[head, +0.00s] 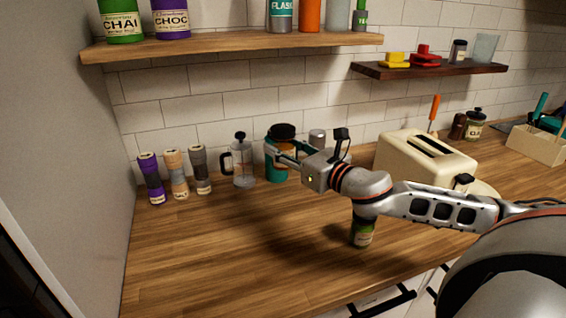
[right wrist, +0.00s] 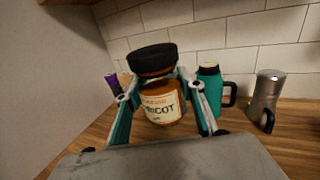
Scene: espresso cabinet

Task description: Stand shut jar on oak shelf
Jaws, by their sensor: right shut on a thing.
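The jar is amber-brown with a black lid on top and a cream label ending in "ICOT"; it shows in the head view (head: 283,132) and the right wrist view (right wrist: 160,107). My right gripper (head: 284,152) is shut on the jar, with one finger on each side of it in the right wrist view (right wrist: 158,95). The jar looks roughly upright, in front of the tiled wall; whether its base touches the counter is hard to tell. The light oak shelf (head: 230,48) is on the wall above. My left gripper is not in view.
The oak shelf bears a chai tin (head: 121,22), a choc tin (head: 171,20) and a flask (head: 281,14), with a bare stretch between. A darker shelf (head: 400,72) is at right. A French press (head: 242,165), a teal mug (right wrist: 208,92) and a toaster (head: 425,160) stand on the counter.

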